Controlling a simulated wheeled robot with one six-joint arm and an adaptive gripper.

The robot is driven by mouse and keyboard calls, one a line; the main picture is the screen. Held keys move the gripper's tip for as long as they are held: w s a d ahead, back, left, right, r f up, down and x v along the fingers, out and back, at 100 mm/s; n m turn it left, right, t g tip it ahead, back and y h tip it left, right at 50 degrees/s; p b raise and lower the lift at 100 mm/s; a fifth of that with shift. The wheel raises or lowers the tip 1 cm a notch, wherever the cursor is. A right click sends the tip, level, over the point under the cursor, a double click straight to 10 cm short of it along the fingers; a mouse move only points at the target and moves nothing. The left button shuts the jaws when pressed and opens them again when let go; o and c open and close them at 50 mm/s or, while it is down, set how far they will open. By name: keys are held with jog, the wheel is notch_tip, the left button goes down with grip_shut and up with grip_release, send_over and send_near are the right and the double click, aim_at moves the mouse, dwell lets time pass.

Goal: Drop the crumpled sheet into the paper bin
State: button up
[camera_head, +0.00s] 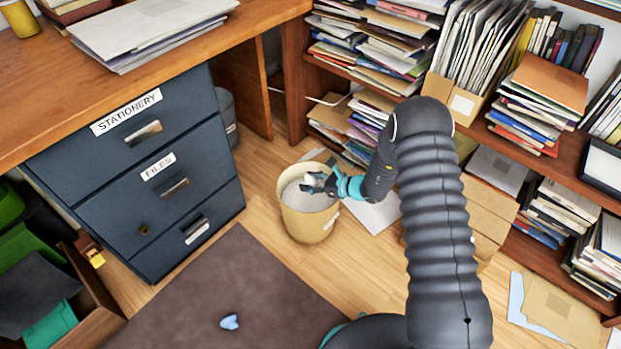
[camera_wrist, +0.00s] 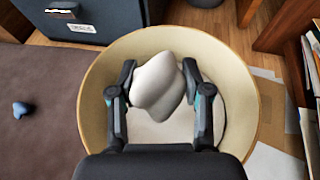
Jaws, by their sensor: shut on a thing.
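The crumpled sheet (camera_wrist: 158,84) is a white, lumpy wad held between the fingers of my gripper (camera_wrist: 158,88). In the head view my gripper (camera_head: 318,186) is over the opening of the paper bin, with the sheet (camera_head: 313,179) showing as a small white lump at its tip. The paper bin (camera_head: 308,226) is a round, cream tub with a pale inside, standing on the wooden floor. In the wrist view the bin's rim (camera_wrist: 90,75) surrounds the sheet and the fingers. The exact height of the sheet relative to the rim is hard to tell.
A dark blue drawer cabinet (camera_head: 135,170) stands left of the bin, under a wooden desk (camera_head: 200,50). Crowded bookshelves (camera_head: 545,165) stand at the right. A small blue lump (camera_head: 229,322) lies on the brown mat (camera_head: 200,290). Papers lie on the floor beside the bin.

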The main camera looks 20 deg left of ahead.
jog(key=shift+f, duration=1.05)
jog(key=o, duration=1)
jog(key=v, duration=1.2)
